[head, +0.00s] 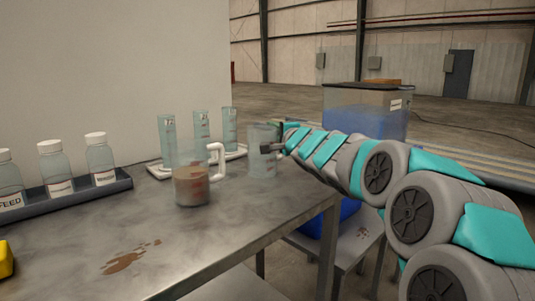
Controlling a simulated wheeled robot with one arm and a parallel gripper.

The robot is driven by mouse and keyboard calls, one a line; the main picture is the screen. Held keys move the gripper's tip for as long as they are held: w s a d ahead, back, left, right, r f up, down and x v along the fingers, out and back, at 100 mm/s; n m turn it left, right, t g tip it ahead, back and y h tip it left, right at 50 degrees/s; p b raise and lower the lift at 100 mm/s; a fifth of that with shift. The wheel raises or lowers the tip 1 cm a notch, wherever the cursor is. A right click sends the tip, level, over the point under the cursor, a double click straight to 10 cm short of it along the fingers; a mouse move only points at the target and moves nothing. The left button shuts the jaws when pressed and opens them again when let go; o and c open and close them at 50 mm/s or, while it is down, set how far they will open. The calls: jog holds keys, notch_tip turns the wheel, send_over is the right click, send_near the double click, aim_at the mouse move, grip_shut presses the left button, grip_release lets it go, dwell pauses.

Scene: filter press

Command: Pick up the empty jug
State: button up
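A clear empty jug (261,164) stands upright at the right end of the metal table, or just above it; I cannot tell if its base touches. My gripper (273,142) is at the jug's right side, with a dark finger across the upper part of it. The far finger is mostly hidden, so I cannot tell if the fingers are open or closed on the jug. Another clear jug (190,187) with a white handle stands to the left and nearer, holding brown liquid.
Three clear cylinders (201,124) stand on a white tray (157,172) behind the jugs. Labelled white-capped bottles (60,172) stand in a dark rack at left. A brown spill (130,257) lies on the table (225,235). A blue-filled tank (366,113) is beyond the arm.

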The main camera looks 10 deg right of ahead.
grip_shut()
dwell(0.9)
